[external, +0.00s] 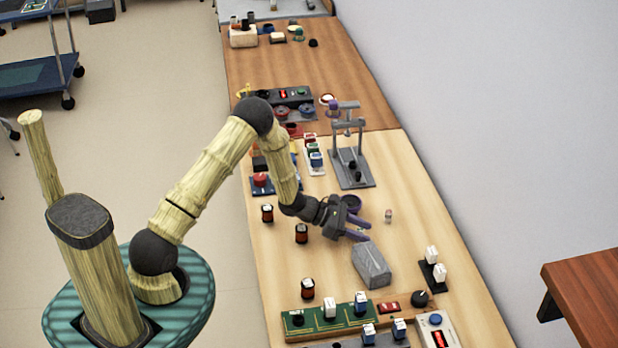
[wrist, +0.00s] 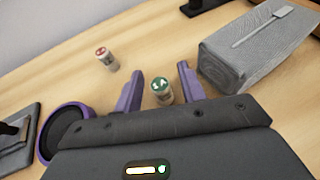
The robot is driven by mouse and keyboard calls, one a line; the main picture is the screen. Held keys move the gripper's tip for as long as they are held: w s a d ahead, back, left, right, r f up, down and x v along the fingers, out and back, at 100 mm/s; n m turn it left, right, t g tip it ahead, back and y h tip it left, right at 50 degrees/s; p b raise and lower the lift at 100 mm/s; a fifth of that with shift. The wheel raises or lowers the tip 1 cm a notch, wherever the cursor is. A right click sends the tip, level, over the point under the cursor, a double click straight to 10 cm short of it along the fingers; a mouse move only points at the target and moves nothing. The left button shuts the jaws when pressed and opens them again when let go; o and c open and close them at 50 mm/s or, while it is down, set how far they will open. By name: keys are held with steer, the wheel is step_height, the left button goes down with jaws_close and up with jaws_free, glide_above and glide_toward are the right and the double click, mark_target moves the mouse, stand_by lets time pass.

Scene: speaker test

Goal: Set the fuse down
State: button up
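My gripper (external: 362,230) is low over the light wooden bench, with two purple fingers; they also show in the wrist view (wrist: 158,80). The fingers are open. A small pale fuse with a green lettered top (wrist: 161,89) is between them, with a narrow gap visible on each side. I cannot make out this fuse in the external view. A second small pale fuse with a red top (wrist: 107,60) stands on the bench beyond the left finger; a small pale fuse also shows in the external view (external: 388,215).
A grey box (external: 371,266) lies close by my gripper. A purple-rimmed round dish (wrist: 65,128) is beside it in the wrist view. A grey stand (external: 352,178), dark orange-banded cylinders (external: 301,234) and a green board (external: 330,316) surround it.

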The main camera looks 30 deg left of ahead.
mark_target(360, 229)
steer(key=shift+r, duration=0.15)
steer(key=v, duration=0.5)
step_height(360, 229, up, 7)
steer(key=shift+s, duration=0.1)
stand_by(0.6)
steer(key=s+a+r+m+g+y, duration=0.1)
steer(key=s+a+m+g+y, duration=0.15)
steer(key=s+m, duration=0.4)
steer(key=s+a+m+g+y, duration=0.2)
steer(key=s+a+m+g, duration=0.1)
steer(key=s+m, duration=0.3)
steer(key=s+a+r+m+t+y, duration=0.1)
steer(key=s+a+r+m+y, duration=0.1)
steer(key=s+a+m+y, duration=0.2)
steer(key=s+a+r+m+t+y, duration=0.1)
steer(key=s+a+r+m+y, duration=0.1)
steer(key=a+m, duration=0.5)
steer(key=s+a+y, duration=0.1)
steer(key=s+a, duration=0.1)
steer(key=a, duration=0.1)
steer(key=shift+a+y, duration=0.2)
steer(key=shift+y, duration=0.15)
